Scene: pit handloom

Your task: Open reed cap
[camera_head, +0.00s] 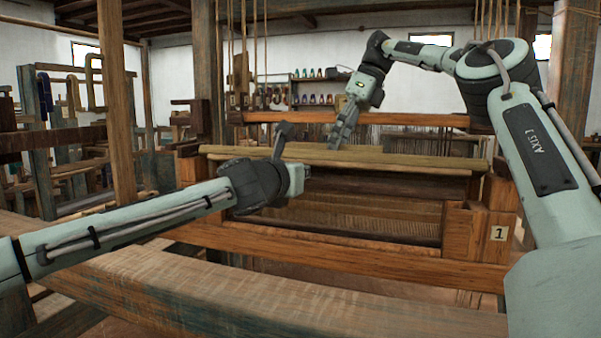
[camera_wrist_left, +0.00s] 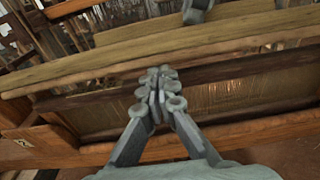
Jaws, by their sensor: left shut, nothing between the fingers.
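The reed cap appears to be the long pale wooden bar (camera_head: 390,160) across the top of the loom's reed frame; it also crosses the left wrist view (camera_wrist_left: 90,70). Below it is the brown reed area (camera_head: 350,214). My left gripper (camera_wrist_left: 158,92) is shut and empty, with its fingertips in front of the bar's lower side in the left wrist view; I cannot tell whether they touch wood.
A thick wooden beam (camera_head: 250,300) crosses the foreground, with another beam (camera_head: 340,258) behind it. A wooden block marked 1 (camera_head: 478,235) stands at the right end. Posts and hanging cords rise around the loom. Shelves with coloured spools (camera_head: 318,92) stand behind.

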